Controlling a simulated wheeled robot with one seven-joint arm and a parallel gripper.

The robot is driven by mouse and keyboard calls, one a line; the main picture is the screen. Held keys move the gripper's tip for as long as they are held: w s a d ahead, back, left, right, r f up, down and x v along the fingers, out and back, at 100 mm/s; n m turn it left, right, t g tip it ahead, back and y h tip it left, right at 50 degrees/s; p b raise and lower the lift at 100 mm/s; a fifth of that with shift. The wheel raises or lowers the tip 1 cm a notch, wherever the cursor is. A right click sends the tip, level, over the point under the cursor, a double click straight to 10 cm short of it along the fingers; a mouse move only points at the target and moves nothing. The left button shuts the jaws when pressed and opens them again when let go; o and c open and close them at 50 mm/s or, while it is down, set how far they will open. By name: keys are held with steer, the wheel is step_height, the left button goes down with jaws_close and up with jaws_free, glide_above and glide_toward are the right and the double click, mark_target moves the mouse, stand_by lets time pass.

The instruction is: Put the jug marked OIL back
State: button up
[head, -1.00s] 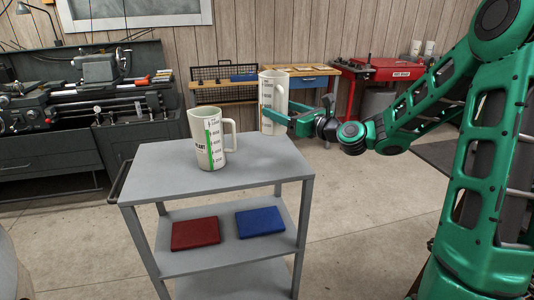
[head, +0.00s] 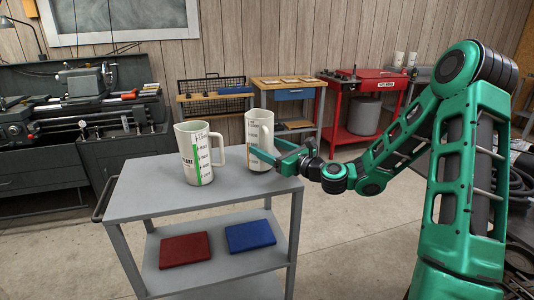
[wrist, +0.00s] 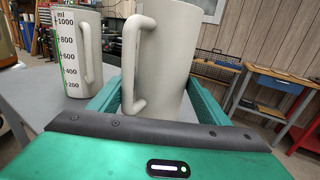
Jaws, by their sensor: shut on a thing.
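My gripper (head: 272,156) is shut on a pale jug (head: 260,136) at the right rear of the grey cart's top. The held jug looks upright; its lettering is not readable, and an orange strip shows on its left side. I cannot tell whether its base touches the cart top. In the wrist view the jug (wrist: 172,60) sits between the green fingers, its handle toward the camera. A second pale jug (head: 200,160), with a green strip and a label ending "LANT", stands on the cart top (head: 150,195) to the left, apart from the held one.
The cart's lower shelf holds a red book-like item (head: 185,250) and a blue one (head: 250,236). Behind are a lathe (head: 85,115), a wooden bench (head: 285,82) and a red workbench (head: 365,88) with two pale jugs beyond it. The cart top's front is clear.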

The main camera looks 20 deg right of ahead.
steer(key=shift+f, duration=0.65)
steer(key=o, duration=1.8)
steer(key=shift+f, duration=0.15)
